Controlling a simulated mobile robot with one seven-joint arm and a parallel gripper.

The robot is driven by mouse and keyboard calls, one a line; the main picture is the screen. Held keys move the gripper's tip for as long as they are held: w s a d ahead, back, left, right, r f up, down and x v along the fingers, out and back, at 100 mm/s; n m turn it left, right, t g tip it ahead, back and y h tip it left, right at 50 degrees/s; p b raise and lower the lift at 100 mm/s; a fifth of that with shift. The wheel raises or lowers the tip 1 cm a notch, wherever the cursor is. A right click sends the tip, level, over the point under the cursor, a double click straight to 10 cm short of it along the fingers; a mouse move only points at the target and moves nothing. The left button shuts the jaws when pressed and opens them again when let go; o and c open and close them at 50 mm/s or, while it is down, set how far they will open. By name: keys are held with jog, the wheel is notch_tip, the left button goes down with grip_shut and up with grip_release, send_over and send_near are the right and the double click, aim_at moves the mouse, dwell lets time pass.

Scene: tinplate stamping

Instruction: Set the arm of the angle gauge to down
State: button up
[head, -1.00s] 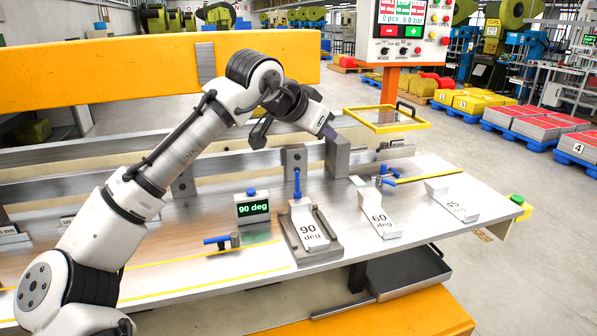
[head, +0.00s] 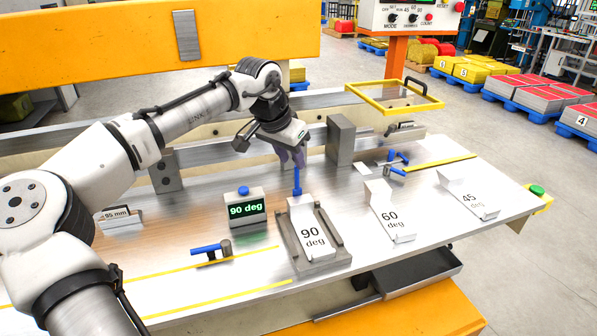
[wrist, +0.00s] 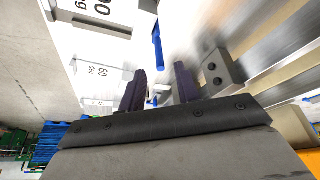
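A blue lever (head: 297,181) stands upright at the back end of the block marked 90 deg (head: 308,228), which sits in a grey holder (head: 330,261). It looks like the gauge's arm. A small display box (head: 246,210) reading 90 deg, with a blue button on top, stands to its left. My gripper (head: 291,156) is just above and behind the lever, fingers pointing down. In the wrist view my gripper (wrist: 159,80) is open, its two dark fingers apart with nothing between them. The blue lever (wrist: 157,47) shows beyond the fingertips, apparently not touched.
Blocks marked 60 deg (head: 388,212) and 45 (head: 468,195) lie to the right. A grey upright block (head: 340,140) stands close right of my gripper. Blue-handled clamps lie at front left (head: 206,249) and right (head: 396,160). A yellow-framed guard (head: 395,97) is behind.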

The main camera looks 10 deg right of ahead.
aim_at(298, 174)
jog(key=p+x, duration=0.1)
jog(key=x, duration=0.6)
jog(key=shift+w+d+f, duration=0.1)
jog(key=shift+w, duration=0.05)
jog(key=shift+c, duration=0.4)
grip_shut()
